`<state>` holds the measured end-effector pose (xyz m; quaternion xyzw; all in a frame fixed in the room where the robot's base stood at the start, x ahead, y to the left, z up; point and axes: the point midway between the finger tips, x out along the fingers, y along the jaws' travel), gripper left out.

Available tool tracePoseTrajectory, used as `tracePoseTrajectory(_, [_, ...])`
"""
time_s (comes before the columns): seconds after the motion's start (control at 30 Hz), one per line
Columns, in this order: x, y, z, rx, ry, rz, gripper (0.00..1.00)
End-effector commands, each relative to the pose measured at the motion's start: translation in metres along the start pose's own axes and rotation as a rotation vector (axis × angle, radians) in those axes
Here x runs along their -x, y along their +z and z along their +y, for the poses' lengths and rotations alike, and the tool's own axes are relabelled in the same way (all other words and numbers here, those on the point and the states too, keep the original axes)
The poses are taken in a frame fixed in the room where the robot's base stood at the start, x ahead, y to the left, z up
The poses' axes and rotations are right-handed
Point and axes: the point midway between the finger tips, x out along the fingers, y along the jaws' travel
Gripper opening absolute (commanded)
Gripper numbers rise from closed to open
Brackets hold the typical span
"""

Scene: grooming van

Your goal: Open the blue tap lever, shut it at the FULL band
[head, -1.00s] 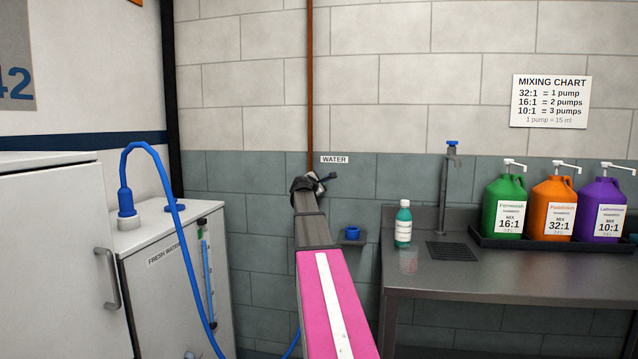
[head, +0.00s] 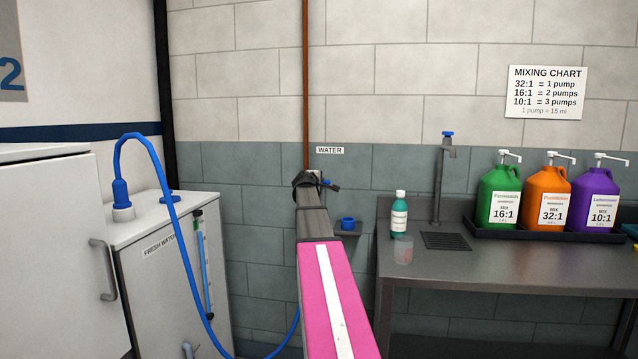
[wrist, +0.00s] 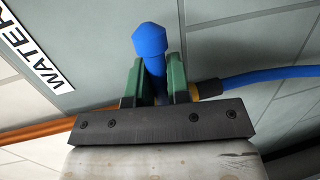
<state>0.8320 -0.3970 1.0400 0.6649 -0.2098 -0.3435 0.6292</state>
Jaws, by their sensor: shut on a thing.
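The blue tap lever (wrist: 150,42) stands between the two green fingers of my gripper (wrist: 157,80) in the wrist view, its rounded end sticking out past them. My gripper is shut on it. In the head view my gripper (head: 309,180) is at the wall below the WATER label (head: 329,150); my own arm hides most of the tap. The white fresh water tank (head: 166,285) stands at left with an upright sight gauge (head: 205,265) on its front. Blue shows in the gauge; its level against any FULL band is too small to read.
A blue hose (head: 170,190) arches from the tank top and runs down towards the wall. A white cabinet (head: 50,250) stands at front left. A metal counter (head: 500,265) at right carries a green bottle (head: 399,215), a clear cup and several pump jugs.

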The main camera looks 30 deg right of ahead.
Motion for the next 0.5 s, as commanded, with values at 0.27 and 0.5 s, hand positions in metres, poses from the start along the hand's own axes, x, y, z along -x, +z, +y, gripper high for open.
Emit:
tracePoseTrajectory(0.27, [0.0001, 0.0003, -0.0016, -0.016, -0.004, 0.002, 0.00])
tracePoseTrajectory(0.5, [0.0001, 0.0003, -0.0019, -0.016, -0.004, 0.002, 0.28])
